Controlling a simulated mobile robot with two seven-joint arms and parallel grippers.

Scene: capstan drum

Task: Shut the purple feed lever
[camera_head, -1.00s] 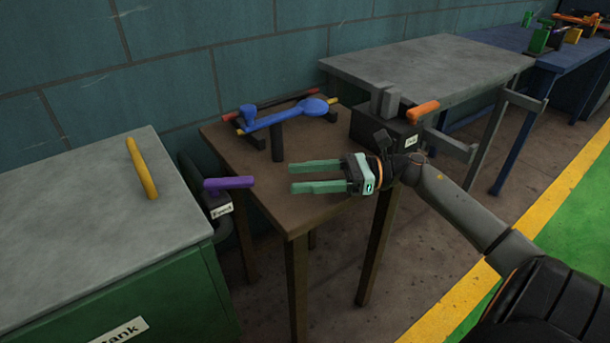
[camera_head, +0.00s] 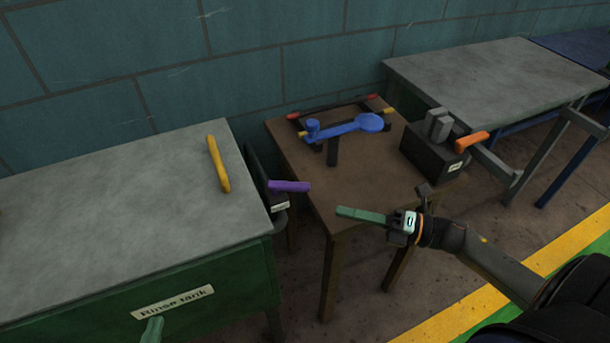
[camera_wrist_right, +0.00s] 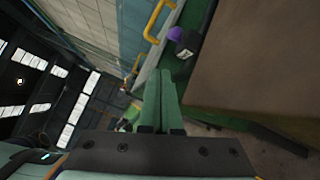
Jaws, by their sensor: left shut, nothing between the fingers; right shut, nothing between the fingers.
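The purple feed lever (camera_head: 288,187) sticks out to the right from a dark labelled unit (camera_head: 277,203) between the rinse tank and the brown table. In the right wrist view its purple end (camera_wrist_right: 176,33) shows beyond and to the right of my fingertips. My right gripper (camera_head: 342,212) is shut and empty, its fingers pointing left, to the right of and a little below the lever, apart from it. In the right wrist view its green fingers (camera_wrist_right: 160,78) are together. My left gripper (camera_head: 154,322) shows only as a green tip at the bottom edge, shut, in front of the rinse tank.
The green rinse tank (camera_head: 215,280) with grey top and yellow handle (camera_head: 218,165) stands left. The brown table (camera_head: 375,175) holds a blue lever (camera_head: 345,129) and a dark box (camera_head: 432,155) with an orange handle (camera_head: 472,141). A grey table (camera_head: 500,75) stands behind right.

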